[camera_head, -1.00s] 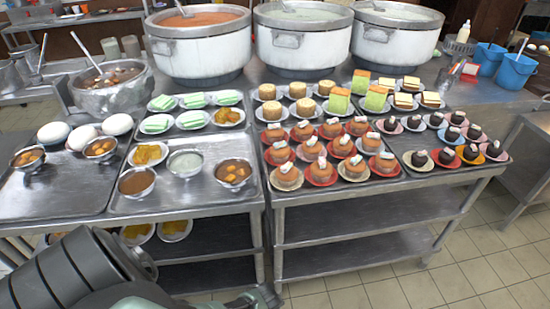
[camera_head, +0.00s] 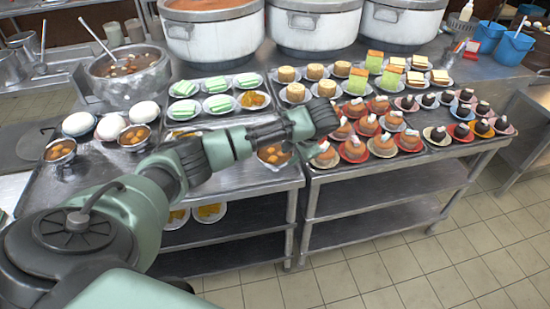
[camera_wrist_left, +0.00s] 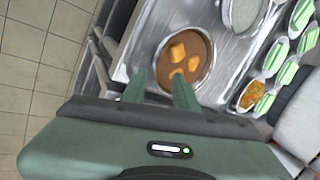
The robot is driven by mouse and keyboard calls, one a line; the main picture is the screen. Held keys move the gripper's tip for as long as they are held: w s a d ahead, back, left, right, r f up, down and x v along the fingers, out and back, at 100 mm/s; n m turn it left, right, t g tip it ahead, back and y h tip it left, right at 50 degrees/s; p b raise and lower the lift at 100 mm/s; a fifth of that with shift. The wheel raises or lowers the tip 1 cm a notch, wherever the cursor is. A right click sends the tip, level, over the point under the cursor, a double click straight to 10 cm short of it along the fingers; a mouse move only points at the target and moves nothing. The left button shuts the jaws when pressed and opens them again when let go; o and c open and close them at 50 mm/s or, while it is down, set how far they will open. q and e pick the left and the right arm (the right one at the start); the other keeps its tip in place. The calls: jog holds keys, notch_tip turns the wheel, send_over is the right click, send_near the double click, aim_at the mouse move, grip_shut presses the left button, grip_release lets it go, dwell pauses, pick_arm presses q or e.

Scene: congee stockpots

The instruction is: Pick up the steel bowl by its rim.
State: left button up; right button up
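A steel bowl of brown soup with yellow-orange chunks (camera_wrist_left: 185,62) lies just ahead of my left fingers in the left wrist view. In the head view, this bowl (camera_head: 272,155) stands at the front right of a metal tray, partly hidden by my left arm. My left gripper (camera_wrist_left: 159,82) is open, with its two green fingers apart. The fingertips overlap the bowl's near edge in the picture; I cannot tell whether they touch it. In the head view my left arm reaches across the tray and hides the fingertips. My right gripper is not in view.
A bowl of pale congee (camera_wrist_left: 240,14) and plates of green cakes (camera_wrist_left: 302,15) are close by. Orange cakes on red plates (camera_head: 353,148) crowd the tray to the right. Large stockpots (camera_head: 215,38) stand behind. Two more small steel bowls (camera_head: 60,150) (camera_head: 133,137) stand at left.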

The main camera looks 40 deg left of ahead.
aim_at(284, 164)
pick_arm(q)
jog(key=x, duration=0.4)
jog(key=p+x, duration=0.1)
jog(key=x, duration=0.2)
jog(key=shift+s+d+f, duration=0.1)
jog(key=shift+s, duration=0.2)
grip_shut()
dwell(1.0)
